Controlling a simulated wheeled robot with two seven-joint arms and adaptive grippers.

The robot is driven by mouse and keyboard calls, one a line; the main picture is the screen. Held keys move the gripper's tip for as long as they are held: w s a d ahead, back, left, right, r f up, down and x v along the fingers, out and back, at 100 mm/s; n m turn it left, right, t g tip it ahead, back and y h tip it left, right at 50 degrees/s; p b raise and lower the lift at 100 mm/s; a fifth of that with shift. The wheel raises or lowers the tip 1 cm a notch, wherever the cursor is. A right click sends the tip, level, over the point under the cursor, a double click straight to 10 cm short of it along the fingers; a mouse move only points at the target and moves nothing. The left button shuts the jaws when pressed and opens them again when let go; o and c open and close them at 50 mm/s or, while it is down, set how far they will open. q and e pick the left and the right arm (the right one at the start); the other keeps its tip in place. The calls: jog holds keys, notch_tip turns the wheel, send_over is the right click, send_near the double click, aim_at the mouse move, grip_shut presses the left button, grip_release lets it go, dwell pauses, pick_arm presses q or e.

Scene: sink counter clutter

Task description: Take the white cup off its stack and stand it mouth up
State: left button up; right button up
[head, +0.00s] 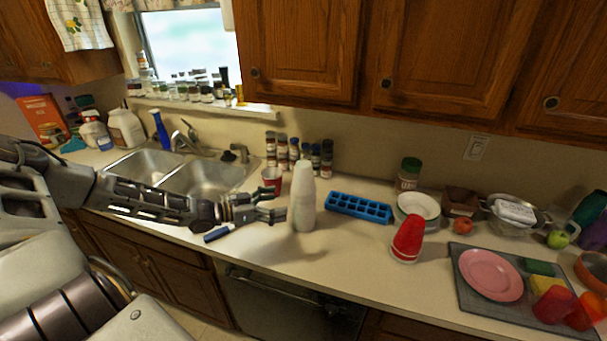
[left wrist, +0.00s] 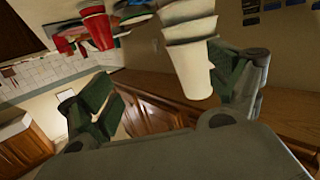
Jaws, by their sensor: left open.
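A tall stack of pale cups (head: 303,212) stands mouth down on the counter near the middle of the head view. The white cup (head: 304,175) is its top one, with its narrow base up. In the left wrist view the stack hangs from the top edge, and the white cup (left wrist: 194,72) is its lowest part in the picture. My left gripper (head: 279,205) is open and empty, just left of the stack and pointing at it. In the wrist view the cup appears between its spread fingers; contact cannot be told. My right gripper is not in view.
A red cup (head: 272,180) stands behind my left gripper, and a blue-handled item (head: 218,233) lies below it. A blue ice tray (head: 359,207), white bowls (head: 418,205) and red stacked cups (head: 407,240) are to the right. Counter in front of the stack is clear.

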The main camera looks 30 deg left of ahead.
pick_arm(q)
jog(key=t, duration=0.1)
send_near(296, 176)
jog(key=shift+s+a, duration=0.15)
jog(key=shift+s, duration=0.15)
jog(key=shift+w, duration=0.1)
jog(key=b+x, duration=0.1)
jog(key=x, duration=0.4)
jog(key=shift+w+f, duration=0.15)
jog(key=shift+w, duration=0.15)
jog(key=shift+w+d+f+b, duration=0.15)
jog(key=shift+w+d+b, duration=0.6)
jog(key=shift+b, duration=0.1)
jog(key=shift+w+d+b, duration=0.15)
jog(key=shift+w+b, duration=0.2)
jog(key=shift+w, duration=0.1)
